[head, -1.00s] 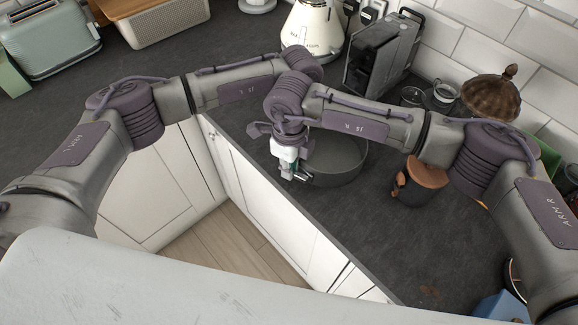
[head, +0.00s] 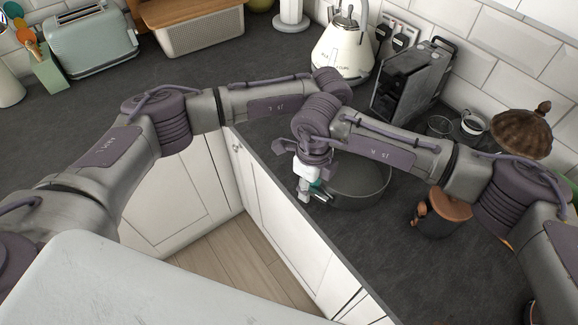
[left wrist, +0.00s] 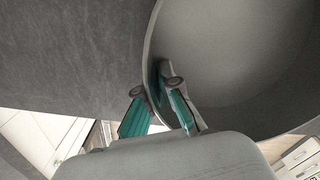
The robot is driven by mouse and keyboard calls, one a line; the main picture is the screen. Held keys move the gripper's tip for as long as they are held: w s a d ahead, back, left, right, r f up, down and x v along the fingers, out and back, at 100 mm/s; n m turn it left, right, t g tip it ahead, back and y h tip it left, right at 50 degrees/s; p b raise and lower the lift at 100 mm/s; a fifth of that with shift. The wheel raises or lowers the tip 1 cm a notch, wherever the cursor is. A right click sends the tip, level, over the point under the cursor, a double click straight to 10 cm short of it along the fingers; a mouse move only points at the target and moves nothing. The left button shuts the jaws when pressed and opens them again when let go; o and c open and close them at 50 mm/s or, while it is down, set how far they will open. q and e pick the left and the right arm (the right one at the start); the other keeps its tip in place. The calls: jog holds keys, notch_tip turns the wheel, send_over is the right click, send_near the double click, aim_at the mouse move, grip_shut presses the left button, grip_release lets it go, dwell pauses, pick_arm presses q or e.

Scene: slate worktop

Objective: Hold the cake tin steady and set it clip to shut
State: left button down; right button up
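The round grey cake tin (head: 362,190) stands on the worktop, partly hidden by my right arm. My right gripper (head: 308,190) points down at the tin's left side, with a bit of teal beside it; its finger gap does not show clearly. In the left wrist view my left gripper's teal-padded fingers (left wrist: 153,92) straddle the wall of the tin (left wrist: 235,65). One finger is inside and one outside, with a gap showing between them. My left gripper is hidden or not distinguishable in the head view. I cannot make out the clip.
A brown lidded jar (head: 443,215) stands just right of the tin. A coffee machine (head: 412,82), a cream kettle (head: 343,48) and a cup (head: 472,124) stand behind. A toaster (head: 92,40) is far left. The worktop's front edge runs close by the tin.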

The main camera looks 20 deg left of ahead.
jog(key=shift+w+d, duration=0.1)
jog(key=n, duration=0.2)
jog(key=s+n, duration=0.1)
jog(key=n, duration=0.1)
jog(key=shift+s, duration=0.3)
jog(key=s+n, duration=0.1)
jog(key=n, duration=0.1)
jog(key=shift+n, duration=0.4)
jog(key=n, duration=0.1)
jog(key=s+n, duration=0.1)
jog(key=n, duration=0.2)
jog(key=shift+s+d, duration=0.25)
jog(key=shift+d, duration=0.1)
notch_tip(320, 180, up, 12)
jog(key=n, duration=0.1)
jog(key=s+a+r+n+g+y, duration=0.2)
jog(key=s+a+g+y, duration=0.6)
jog(key=s+a+y, duration=0.3)
jog(key=shift+s+a+y, duration=0.35)
jog(key=shift+s+y, duration=1.35)
